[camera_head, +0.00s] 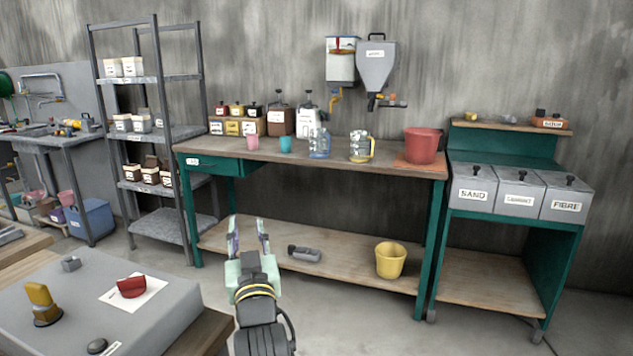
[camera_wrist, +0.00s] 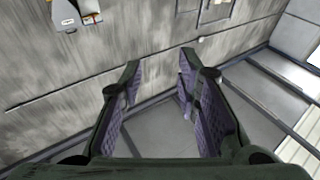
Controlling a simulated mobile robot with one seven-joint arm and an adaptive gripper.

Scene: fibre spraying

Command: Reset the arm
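My gripper (camera_head: 248,240) is raised in front of the green workbench, with its fingers pointing up and away in the head view. In the wrist view my gripper (camera_wrist: 160,88) shows two purple-padded fingers spread apart, with nothing between them. The gripper is open and touches nothing that I can see. Behind the fingers in the wrist view are the grey wall (camera_wrist: 90,80) and a grey shelf-like surface (camera_wrist: 160,130).
The workbench (camera_head: 290,150) holds cups, jugs and a red bucket (camera_head: 421,145). Its lower shelf holds a yellow bucket (camera_head: 390,260) and a grey tool (camera_head: 304,253). A grey-topped table (camera_head: 80,300) is at the near left. Bins (camera_head: 520,193) stand at the right.

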